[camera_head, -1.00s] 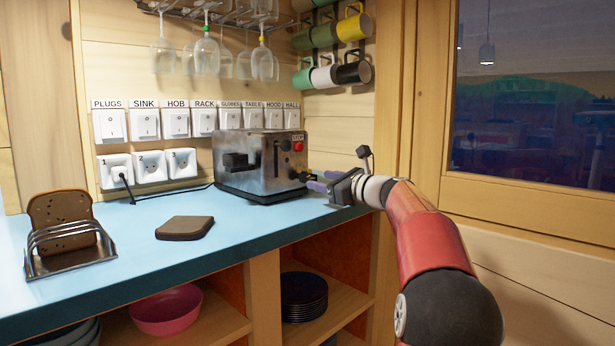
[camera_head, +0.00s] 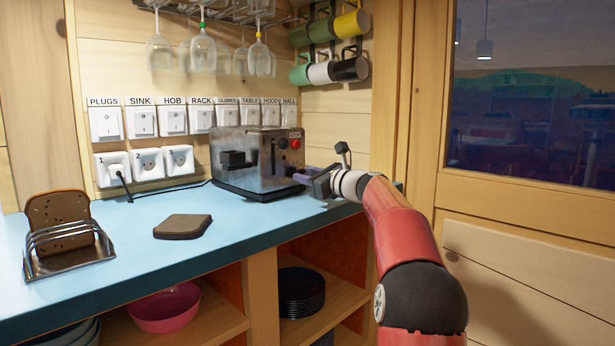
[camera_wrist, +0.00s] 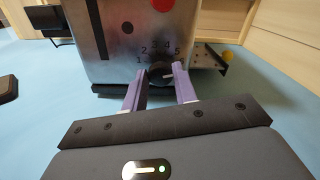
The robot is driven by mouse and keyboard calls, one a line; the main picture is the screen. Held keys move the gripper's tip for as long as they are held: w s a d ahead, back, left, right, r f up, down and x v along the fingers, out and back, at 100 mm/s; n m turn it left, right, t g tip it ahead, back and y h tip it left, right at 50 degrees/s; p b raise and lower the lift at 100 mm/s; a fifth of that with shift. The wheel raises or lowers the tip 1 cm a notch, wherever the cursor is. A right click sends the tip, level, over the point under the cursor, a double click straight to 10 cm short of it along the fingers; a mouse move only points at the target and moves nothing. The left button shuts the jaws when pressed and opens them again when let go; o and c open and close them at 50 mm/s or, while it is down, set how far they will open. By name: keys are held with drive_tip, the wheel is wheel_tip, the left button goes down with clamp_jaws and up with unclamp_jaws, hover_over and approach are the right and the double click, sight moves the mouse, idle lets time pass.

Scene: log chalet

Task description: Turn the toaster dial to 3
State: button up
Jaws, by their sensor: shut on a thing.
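The metal toaster (camera_head: 240,170) stands on the blue counter, its end panel with a slot and red button facing my arm. In the wrist view the toaster (camera_wrist: 115,55) fills the top. Its black dial (camera_wrist: 160,72) sits low on the panel under an arc of printed numbers, with 3 near the top. A light mark shows on the dial's right part. My gripper (camera_wrist: 160,82) has its purple fingers on either side of the dial, shut on it. In the head view my gripper (camera_head: 298,173) reaches the panel from the right; the dial is hidden there.
A bread slice (camera_head: 183,227) lies on the counter (camera_head: 130,255), and a rack (camera_head: 70,262) with bread stands at left. Sockets and switches line the wall behind. Glasses and mugs (camera_head: 350,68) hang above.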

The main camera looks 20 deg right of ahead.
drive_tip(key=shift+c, duration=0.2)
drive_tip(key=n+b, duration=0.2)
drive_tip(key=n, duration=0.2)
drive_tip(key=shift+f, duration=0.15)
drive_tip(key=n+b, duration=0.2)
drive_tip(key=n, duration=0.2)
drive_tip(key=shift+a, duration=0.1)
drive_tip(key=n+b, duration=0.2)
drive_tip(key=n, duration=0.2)
drive_tip(key=shift+n, duration=0.4)
drive_tip(key=shift+n+b, duration=0.9)
drive_tip(key=shift+n, duration=0.8)
